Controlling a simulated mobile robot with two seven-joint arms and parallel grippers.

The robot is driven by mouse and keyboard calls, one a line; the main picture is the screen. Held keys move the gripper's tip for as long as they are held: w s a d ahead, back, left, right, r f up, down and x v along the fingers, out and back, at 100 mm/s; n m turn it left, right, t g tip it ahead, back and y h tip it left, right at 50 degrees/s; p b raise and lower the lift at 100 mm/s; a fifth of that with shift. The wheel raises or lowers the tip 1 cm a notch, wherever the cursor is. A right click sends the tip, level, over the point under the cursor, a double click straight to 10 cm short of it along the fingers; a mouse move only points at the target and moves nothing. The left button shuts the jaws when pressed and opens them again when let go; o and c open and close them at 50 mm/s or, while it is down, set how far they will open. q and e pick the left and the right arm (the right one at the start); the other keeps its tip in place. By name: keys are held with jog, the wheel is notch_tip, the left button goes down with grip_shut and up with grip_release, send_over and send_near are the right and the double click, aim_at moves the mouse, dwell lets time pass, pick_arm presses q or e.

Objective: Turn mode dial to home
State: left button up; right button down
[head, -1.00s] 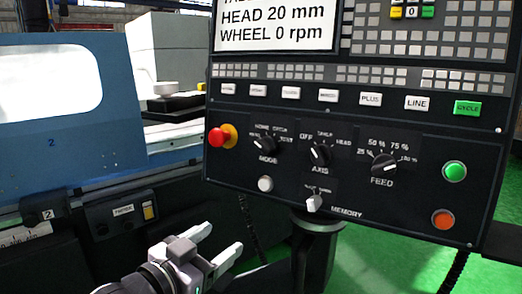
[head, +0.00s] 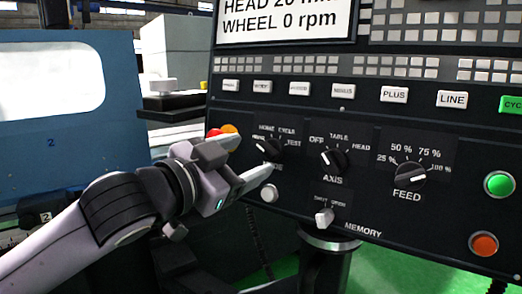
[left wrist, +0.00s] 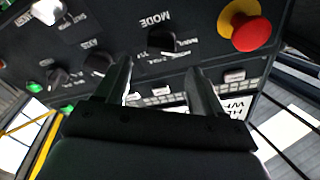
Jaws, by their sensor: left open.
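The black mode dial (head: 268,150) is on the control panel, below its labels HOME, CYCLE and TEST and a leftmost label that is hard to read. Its pointer seems to face left, toward that leftmost label, but is too small to be sure. My left gripper (head: 252,154) is open and empty in front of the dial, its fingers spread and partly covering the MODE label. In the left wrist view the mode dial (left wrist: 160,40) shows upside down, beyond and between the open fingertips (left wrist: 158,68). I see no contact. My right gripper is not in view.
The red emergency button (head: 213,132) sits just left of the mode dial, partly behind my upper finger. The axis dial (head: 334,157), feed dial (head: 410,176) and memory switch (head: 324,217) are to the right.

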aim_at(266, 149)
pick_arm(q)
jog(key=shift+x, duration=2.4)
